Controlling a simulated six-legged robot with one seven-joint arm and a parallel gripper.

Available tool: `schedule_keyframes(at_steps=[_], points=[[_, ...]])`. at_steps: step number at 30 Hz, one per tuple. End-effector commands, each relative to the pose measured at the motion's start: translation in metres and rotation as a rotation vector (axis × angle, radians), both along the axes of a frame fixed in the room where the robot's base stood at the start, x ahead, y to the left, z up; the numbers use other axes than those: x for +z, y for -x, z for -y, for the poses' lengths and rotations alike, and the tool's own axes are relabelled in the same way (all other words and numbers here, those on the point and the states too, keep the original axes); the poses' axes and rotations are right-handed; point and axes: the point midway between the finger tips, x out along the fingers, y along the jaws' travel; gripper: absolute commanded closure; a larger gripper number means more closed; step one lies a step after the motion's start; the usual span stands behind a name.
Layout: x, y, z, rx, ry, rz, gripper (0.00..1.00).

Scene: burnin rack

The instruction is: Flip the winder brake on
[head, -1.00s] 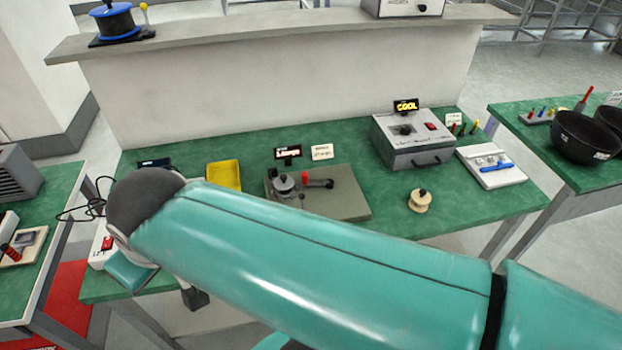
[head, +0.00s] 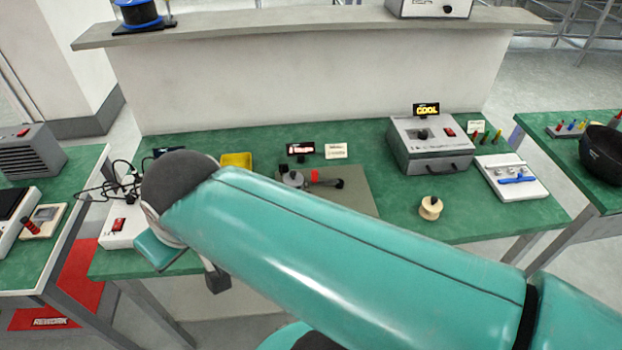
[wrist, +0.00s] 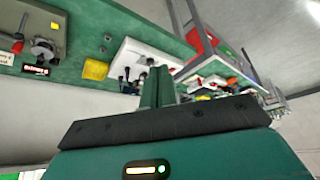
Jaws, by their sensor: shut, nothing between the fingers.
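A grey plate (head: 358,197) on the green bench carries a round metal hub with a black knob (head: 293,178) and a red-and-black lever (head: 325,180). I take this to be the winder; which part is its brake is not clear. A small display (head: 300,148) stands behind it. My arm hides the plate's front left part. The plate also shows upside down at the top left of the wrist view (wrist: 48,22). My gripper (wrist: 158,75) is shut and empty, its teal fingers together, in the air apart from the plate. In the head view my forearm hides the fingers.
A yellow tray (head: 236,160) and a white box with a red switch (head: 118,226) stand left of the plate. A wooden spool (head: 430,208), a grey COOL box (head: 430,150) and a white board (head: 511,178) are at right. A shelf (head: 300,24) rises behind.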

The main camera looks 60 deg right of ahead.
Motion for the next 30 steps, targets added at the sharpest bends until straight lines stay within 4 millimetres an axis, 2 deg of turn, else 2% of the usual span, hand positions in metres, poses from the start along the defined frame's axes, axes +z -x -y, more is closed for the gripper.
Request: schedule_keyframes(at_steps=[5,11,15,21,25,30], points=[[0.005,-0.02,0.022,-0.09,0.0,-0.05,1.0],[0.01,-0.054,0.083,-0.272,-0.018,-0.149,1.0],[0.006,-0.072,0.136,-0.404,-0.045,-0.219,1.0],[-0.009,-0.085,0.22,-0.588,-0.102,-0.313,1.0],[-0.025,-0.082,0.28,-0.705,-0.152,-0.37,1.0],[-0.053,-0.064,0.355,-0.847,-0.228,-0.435,1.0]])
